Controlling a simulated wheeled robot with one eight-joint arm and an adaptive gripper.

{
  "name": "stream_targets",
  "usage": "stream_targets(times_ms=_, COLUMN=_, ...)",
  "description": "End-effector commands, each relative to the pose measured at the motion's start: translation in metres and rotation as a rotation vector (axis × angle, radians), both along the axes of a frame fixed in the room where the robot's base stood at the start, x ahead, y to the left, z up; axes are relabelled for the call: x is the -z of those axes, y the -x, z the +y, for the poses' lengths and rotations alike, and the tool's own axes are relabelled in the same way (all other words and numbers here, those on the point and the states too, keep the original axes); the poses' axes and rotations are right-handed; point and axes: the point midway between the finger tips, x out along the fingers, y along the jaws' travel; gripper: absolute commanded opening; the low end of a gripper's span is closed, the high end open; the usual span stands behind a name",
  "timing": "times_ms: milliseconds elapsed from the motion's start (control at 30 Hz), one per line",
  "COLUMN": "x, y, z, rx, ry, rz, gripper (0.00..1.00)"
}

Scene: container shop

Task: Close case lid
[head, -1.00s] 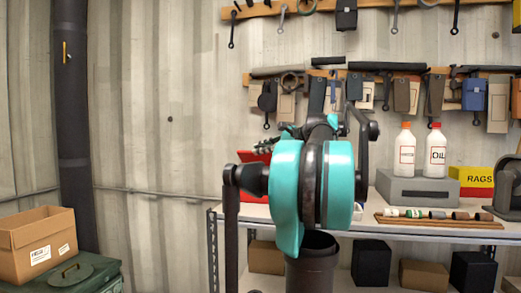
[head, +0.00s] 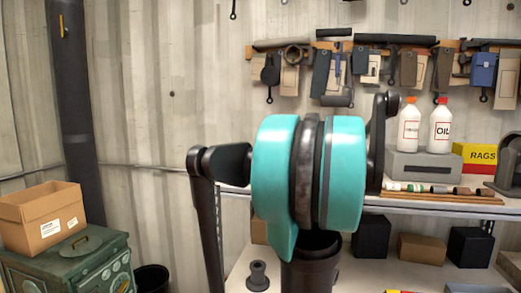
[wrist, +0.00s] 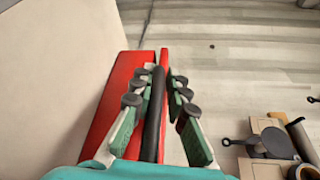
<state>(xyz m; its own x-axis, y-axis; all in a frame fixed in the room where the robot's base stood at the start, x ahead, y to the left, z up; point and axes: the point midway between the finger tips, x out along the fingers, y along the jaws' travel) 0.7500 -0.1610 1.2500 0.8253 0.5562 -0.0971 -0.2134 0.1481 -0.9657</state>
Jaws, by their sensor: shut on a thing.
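The red case shows in the wrist view, with a broad red face (wrist: 108,98) on the left and a thin red edge, which looks like the lid (wrist: 165,58), on the right. A black strip (wrist: 154,112) runs between them. My gripper (wrist: 161,82) has green and grey fingers with dark round joints, one on each side of the strip and red edge; it is shut on the lid. The exact contact and the lid's angle are hard to tell. In the head view my teal arm joint fills the middle, and neither the case nor the gripper shows.
A shelf bench (head: 470,208) stands right of my arm, holding a grey box (head: 425,166), white bottles and a yellow rags box (head: 475,157). Tools hang on the wall rail. A cardboard box (head: 42,218) sits on a green chest (head: 75,262) at left.

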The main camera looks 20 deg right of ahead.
Motion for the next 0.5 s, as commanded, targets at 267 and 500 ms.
stream_targets(times_ms=267, x=0.016, y=0.001, z=0.0, rx=-0.001, ry=0.037, rz=-0.049, gripper=0.0)
stream_targets(times_ms=500, x=0.019, y=0.002, z=0.001, rx=-0.001, ry=0.043, rz=-0.052, gripper=0.0)
